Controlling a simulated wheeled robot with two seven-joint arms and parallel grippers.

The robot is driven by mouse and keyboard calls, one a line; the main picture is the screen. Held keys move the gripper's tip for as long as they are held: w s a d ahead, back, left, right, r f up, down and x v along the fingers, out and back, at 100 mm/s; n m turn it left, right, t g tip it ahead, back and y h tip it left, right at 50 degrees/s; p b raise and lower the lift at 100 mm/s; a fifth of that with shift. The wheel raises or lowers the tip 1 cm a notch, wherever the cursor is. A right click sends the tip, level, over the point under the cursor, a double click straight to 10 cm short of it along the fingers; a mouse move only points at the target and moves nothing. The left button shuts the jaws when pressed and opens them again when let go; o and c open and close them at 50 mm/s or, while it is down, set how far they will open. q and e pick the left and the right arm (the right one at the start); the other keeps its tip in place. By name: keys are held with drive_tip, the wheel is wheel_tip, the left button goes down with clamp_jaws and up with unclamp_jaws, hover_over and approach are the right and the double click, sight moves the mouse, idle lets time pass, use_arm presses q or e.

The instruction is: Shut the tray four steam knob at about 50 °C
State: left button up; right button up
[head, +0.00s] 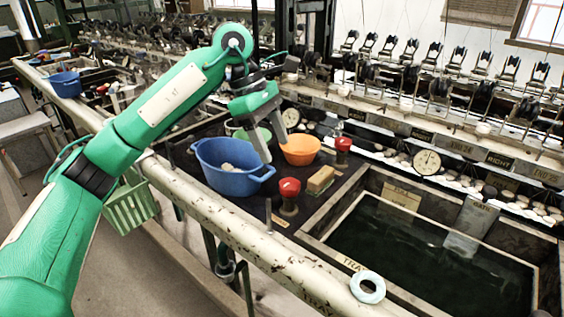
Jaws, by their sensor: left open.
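A red knob (289,187) stands on a short post at the dark bench's front edge, left of a water-filled tray (335,222). A second red knob (343,144) stands further back, near the machine. I cannot tell which one belongs to tray four; the tray label is only partly legible. A round white dial (427,161) is mounted behind the tray; its reading is too small to make out. Another dial (290,117) is further left, partly hidden. My left gripper (275,149) is open and empty above the bench, between the blue basin and the orange bowl. My right gripper is out of view.
A blue two-handled basin (225,180), an orange bowl (301,150) and a tan block (320,179) crowd the bench around the knobs. A pale ring (367,287) lies on the worn front rail (245,234). A green basket (130,207) hangs outside the rail.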

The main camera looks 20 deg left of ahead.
use_arm(q)
drive_tip(key=v, duration=0.5)
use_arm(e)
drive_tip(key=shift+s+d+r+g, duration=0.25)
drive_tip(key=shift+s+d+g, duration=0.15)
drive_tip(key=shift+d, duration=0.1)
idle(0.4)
